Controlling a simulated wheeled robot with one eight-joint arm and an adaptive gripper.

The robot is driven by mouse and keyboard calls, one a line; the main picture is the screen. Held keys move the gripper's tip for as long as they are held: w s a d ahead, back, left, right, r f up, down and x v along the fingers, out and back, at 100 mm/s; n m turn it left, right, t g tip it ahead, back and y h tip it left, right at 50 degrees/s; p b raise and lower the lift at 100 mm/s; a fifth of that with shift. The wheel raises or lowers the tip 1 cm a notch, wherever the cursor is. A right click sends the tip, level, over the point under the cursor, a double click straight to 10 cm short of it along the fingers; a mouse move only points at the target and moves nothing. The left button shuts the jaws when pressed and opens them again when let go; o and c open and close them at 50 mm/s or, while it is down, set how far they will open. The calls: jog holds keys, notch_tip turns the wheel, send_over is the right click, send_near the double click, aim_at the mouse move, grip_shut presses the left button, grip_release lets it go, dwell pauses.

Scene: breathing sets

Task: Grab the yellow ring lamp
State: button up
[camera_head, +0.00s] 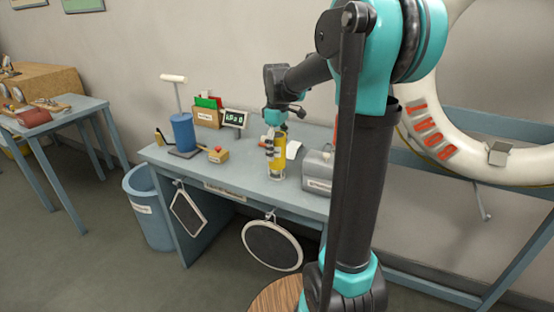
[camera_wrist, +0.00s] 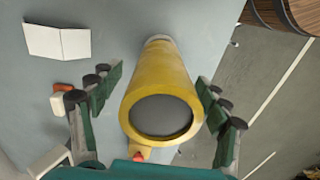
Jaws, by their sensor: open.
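The yellow ring lamp (camera_head: 280,163), a yellow upright cylinder, stands on the blue-grey bench near its front edge. In the wrist view the lamp (camera_wrist: 163,75) shows a thick yellow ring around a dark grey round end. My gripper (camera_wrist: 160,82) is open, with one green-padded finger on each side of the lamp. A gap shows between each finger and the lamp, so neither visibly touches it. In the head view my gripper (camera_head: 274,146) is small and close by the lamp's upper part.
On the bench (camera_head: 240,178), a grey box (camera_head: 318,170) stands right of the lamp. A white card (camera_head: 293,149) lies behind it. A yellow box with a red button (camera_head: 216,154) and a blue cylinder (camera_head: 184,132) are to the left. Two framed mesh panels hang at the front.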

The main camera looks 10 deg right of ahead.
jog(key=shift+f, duration=0.85)
jog(key=shift+c, duration=0.2)
jog(key=c, duration=1.4)
jog(key=shift+c, duration=0.6)
jog(key=shift+r, duration=0.15)
